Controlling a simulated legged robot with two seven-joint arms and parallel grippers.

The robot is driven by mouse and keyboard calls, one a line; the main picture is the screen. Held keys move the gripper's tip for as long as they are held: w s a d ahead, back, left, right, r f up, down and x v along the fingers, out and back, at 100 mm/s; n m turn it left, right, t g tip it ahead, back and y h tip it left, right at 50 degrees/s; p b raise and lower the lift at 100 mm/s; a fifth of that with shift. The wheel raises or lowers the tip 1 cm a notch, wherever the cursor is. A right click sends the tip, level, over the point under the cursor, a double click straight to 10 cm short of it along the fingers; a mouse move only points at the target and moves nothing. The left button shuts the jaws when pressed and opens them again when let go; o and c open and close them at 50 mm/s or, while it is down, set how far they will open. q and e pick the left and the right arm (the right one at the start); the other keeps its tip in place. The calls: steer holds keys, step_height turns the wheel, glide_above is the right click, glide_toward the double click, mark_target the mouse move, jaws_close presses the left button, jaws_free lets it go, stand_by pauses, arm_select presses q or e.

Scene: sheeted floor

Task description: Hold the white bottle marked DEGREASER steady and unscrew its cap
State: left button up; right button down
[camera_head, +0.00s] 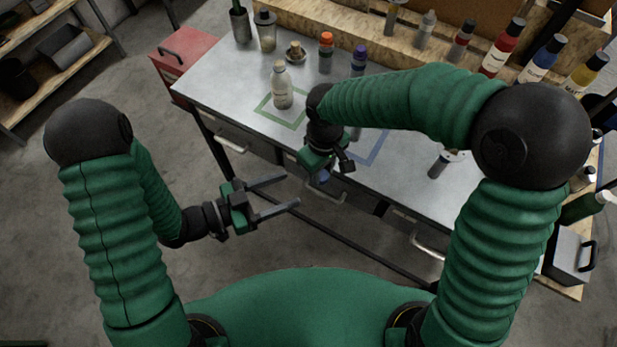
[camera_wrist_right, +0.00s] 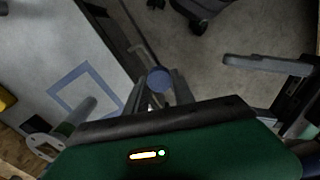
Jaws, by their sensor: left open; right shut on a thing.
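My right gripper (camera_head: 322,172) is shut on a small round blue thing, which looks like a cap (camera_wrist_right: 159,80). It holds this just off the table's front edge, apart from the bottle. My left gripper (camera_head: 291,191) is open and empty in front of the table, its fingers pointing right. It also shows at the right of the wrist view.
A blue square outline (camera_wrist_right: 87,90) lies on the metal table (camera_head: 225,85), partly hidden by my right arm in the head view. Orange-capped (camera_head: 326,52) and purple-capped (camera_head: 359,58) bottles stand behind. A red toolbox (camera_head: 183,55) is at left. Several bottles line the wooden shelf.

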mark_target(322, 177)
arm_select(q)
steer(key=x, duration=0.9)
steer(key=shift+d, duration=0.15)
steer(key=c, duration=1.2)
steer(key=o, duration=1)
steer(key=shift+o, duration=1)
